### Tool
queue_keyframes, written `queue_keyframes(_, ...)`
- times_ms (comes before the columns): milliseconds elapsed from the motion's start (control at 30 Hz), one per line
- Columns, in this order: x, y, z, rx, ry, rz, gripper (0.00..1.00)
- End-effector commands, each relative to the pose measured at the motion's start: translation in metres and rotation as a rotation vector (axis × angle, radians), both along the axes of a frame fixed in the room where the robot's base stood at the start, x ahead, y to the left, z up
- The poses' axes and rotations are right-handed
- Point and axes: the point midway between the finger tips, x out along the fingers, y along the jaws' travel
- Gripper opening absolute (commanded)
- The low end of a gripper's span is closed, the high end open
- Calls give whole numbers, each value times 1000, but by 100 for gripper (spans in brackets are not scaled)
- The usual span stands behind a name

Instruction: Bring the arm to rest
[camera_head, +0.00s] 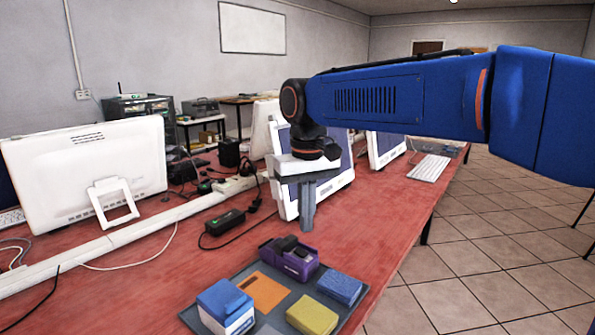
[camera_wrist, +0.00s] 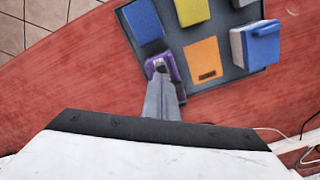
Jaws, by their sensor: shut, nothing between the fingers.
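My blue arm reaches in from the right in the head view. My gripper (camera_head: 307,229) points down over the red table, its grey fingers together with nothing between them. In the wrist view the shut fingers (camera_wrist: 161,80) overlap the purple device (camera_wrist: 177,69) in the picture. In the head view the purple device (camera_head: 290,258) sits at the back edge of the grey tray (camera_head: 346,316), below and in front of the fingers, and a gap seems to show between them. The fingers hide part of the purple device in the wrist view.
The tray also holds an orange card (camera_head: 264,292), a blue block (camera_head: 340,287), a yellow block (camera_head: 312,315) and a blue-and-white box (camera_head: 226,308). A black adapter (camera_head: 225,222) with cables lies behind. White monitors (camera_head: 85,170) stand along the table (camera_head: 150,275). Tiled floor is open at right.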

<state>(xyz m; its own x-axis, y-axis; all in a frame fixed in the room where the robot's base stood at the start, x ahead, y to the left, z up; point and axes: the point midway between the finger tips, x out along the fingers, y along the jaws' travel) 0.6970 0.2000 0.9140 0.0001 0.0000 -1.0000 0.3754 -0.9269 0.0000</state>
Motion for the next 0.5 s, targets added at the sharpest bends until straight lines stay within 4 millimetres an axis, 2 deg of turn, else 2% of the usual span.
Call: queue_keyframes(500,-1,-3,6,2,-2,-3,0)
